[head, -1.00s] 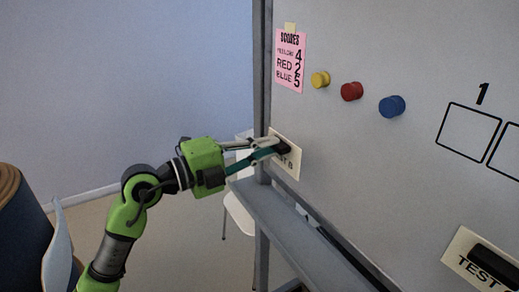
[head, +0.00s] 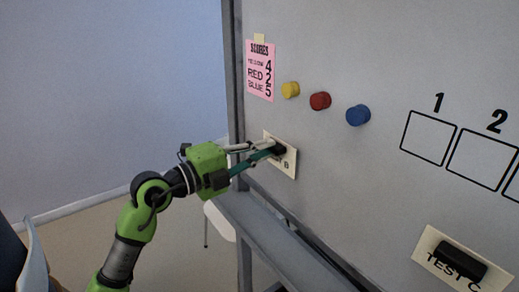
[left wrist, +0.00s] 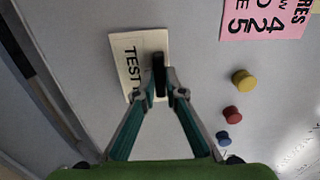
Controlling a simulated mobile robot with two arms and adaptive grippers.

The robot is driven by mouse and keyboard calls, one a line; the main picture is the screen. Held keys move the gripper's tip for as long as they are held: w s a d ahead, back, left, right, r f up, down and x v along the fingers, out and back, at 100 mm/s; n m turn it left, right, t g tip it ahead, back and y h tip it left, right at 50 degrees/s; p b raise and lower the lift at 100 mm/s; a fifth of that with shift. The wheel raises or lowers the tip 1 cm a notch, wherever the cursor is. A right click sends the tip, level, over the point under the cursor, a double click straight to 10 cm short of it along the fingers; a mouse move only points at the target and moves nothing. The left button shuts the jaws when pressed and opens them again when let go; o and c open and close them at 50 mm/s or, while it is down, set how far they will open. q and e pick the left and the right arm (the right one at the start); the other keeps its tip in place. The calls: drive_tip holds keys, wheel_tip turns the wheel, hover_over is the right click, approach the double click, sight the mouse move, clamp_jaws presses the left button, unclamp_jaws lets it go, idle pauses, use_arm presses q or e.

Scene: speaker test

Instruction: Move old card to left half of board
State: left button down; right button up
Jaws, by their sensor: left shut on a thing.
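A cream card (head: 291,167) lies flat against the lower left of the whiteboard (head: 330,60), with a black handle on its face. In the left wrist view the card (left wrist: 124,45) shows the letters "TEST"; the rest of its text is hidden by the gripper. My left gripper (head: 277,148) is shut on the card's black handle (left wrist: 159,75). Another cream card, marked "TEST C" (head: 428,245), with its own black handle (head: 461,262), is at the lower right of the head view. My right gripper is not in view.
A pink scores sheet (head: 260,72) hangs at the board's upper left. Yellow (head: 290,90), red (head: 320,101) and blue (head: 358,115) magnets sit right of it. Numbered boxes (head: 428,138) are farther right. A grey ledge (head: 265,232) runs below the board.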

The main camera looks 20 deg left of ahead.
use_arm(q)
drive_tip(key=shift+w+d, duration=0.25)
drive_tip(key=shift+w, duration=0.15)
idle(1.0)
drive_tip(key=c, duration=2)
unclamp_jaws()
drive_tip(key=o, duration=0.4)
drive_tip(key=shift+s, duration=0.1)
drive_tip(key=v, duration=0.7)
drive_tip(key=shift+p, duration=0.4)
